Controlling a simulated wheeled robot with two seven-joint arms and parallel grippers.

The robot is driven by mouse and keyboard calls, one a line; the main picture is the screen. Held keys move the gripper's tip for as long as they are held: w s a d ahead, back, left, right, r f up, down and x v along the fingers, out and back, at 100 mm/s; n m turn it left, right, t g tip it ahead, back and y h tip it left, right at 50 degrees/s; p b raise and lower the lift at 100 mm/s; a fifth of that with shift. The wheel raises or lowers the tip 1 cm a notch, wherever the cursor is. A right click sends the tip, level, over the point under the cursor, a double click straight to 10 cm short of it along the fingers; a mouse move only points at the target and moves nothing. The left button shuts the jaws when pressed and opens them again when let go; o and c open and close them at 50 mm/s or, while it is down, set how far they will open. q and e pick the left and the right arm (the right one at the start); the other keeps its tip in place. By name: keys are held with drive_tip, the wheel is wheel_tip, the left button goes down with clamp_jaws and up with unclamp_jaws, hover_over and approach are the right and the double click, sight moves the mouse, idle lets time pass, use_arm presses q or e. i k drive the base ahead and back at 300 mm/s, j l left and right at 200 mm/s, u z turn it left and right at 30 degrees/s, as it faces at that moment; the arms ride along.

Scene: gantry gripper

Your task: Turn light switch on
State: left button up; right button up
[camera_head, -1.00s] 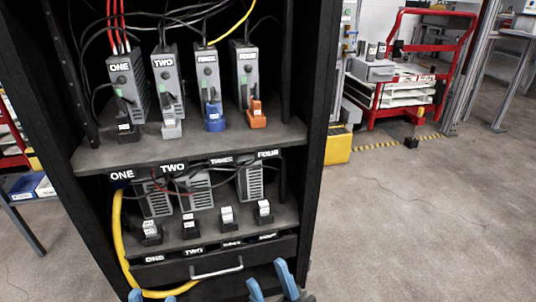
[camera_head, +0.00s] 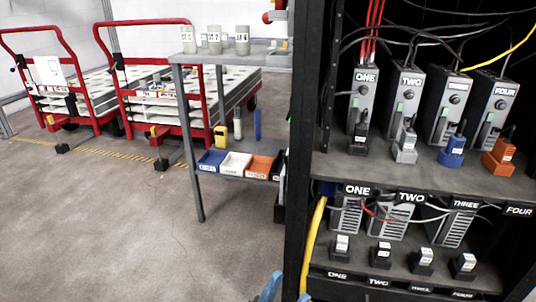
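I cannot make out a light switch in the view. My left gripper (camera_head: 286,294) shows only by its blue fingertips at the bottom edge, in front of the black cabinet's left side. The tips stand apart with a gap between them, and nothing shows in the gap. The rest of it is cut off by the frame. My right gripper is out of view.
The black cabinet (camera_head: 299,150) holds numbered grey units, cables and small plugs on shelves. Left of it stands a grey table (camera_head: 190,130) with bins (camera_head: 236,164) and cups. Red carts (camera_head: 125,75) stand behind. The floor (camera_head: 110,230) at left is clear.

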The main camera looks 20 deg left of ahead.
sight(285, 155)
drive_tip(key=j+z, duration=0.25)
drive_tip(key=j, duration=1)
